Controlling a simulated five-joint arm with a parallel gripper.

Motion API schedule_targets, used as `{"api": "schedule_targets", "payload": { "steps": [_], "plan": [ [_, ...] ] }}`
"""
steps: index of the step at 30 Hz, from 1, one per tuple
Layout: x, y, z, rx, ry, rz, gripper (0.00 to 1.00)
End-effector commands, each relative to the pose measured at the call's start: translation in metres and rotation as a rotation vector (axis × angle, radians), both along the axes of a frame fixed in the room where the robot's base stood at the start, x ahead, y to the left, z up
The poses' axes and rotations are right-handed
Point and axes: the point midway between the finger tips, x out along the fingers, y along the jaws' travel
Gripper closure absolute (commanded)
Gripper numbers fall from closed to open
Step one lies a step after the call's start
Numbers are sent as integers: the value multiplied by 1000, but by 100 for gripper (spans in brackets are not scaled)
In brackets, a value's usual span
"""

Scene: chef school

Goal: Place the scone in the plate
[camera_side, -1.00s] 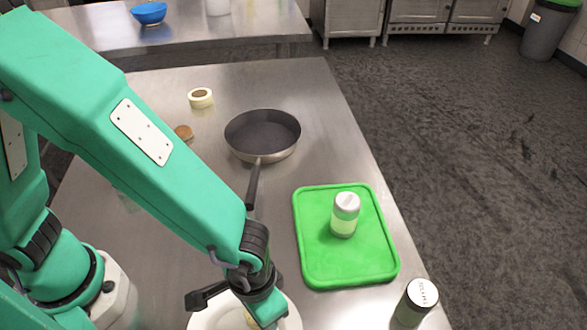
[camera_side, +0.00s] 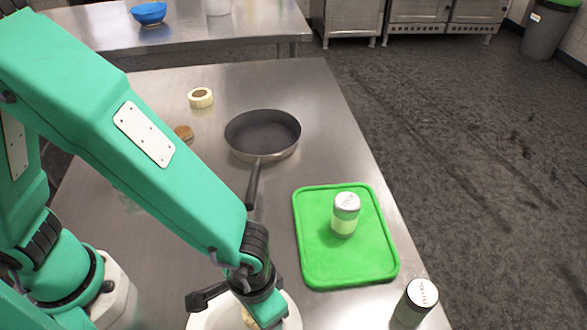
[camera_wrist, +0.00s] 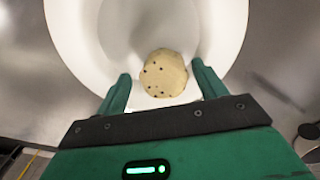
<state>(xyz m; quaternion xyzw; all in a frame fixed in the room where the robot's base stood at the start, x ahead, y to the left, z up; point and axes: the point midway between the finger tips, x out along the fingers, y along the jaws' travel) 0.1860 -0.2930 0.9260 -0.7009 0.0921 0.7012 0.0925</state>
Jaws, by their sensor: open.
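The scone (camera_wrist: 163,74) is pale with dark specks and lies in the white plate (camera_wrist: 75,35) in the wrist view. My gripper (camera_wrist: 162,84) is open, with its two green fingers on either side of the scone and clear gaps between. In the side view the plate (camera_side: 203,318) is at the bottom edge, partly cut off. There my gripper hides most of the scone (camera_side: 249,318), of which only a small piece shows.
A frying pan (camera_side: 263,135) stands behind, its handle pointing towards my arm. A tape roll (camera_side: 200,98) and a brown bun-like item (camera_side: 184,132) lie further back.

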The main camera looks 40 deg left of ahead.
Motion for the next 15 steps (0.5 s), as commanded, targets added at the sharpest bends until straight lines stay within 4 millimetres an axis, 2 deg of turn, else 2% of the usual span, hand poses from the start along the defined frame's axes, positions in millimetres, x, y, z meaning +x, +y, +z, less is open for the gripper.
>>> {"api": "schedule_targets", "payload": {
  "steps": [8,15],
  "plan": [
    [1,-1,22,-4,-2,0,30],
    [1,-1,55,-5,-3,0,30]
  ]
}}
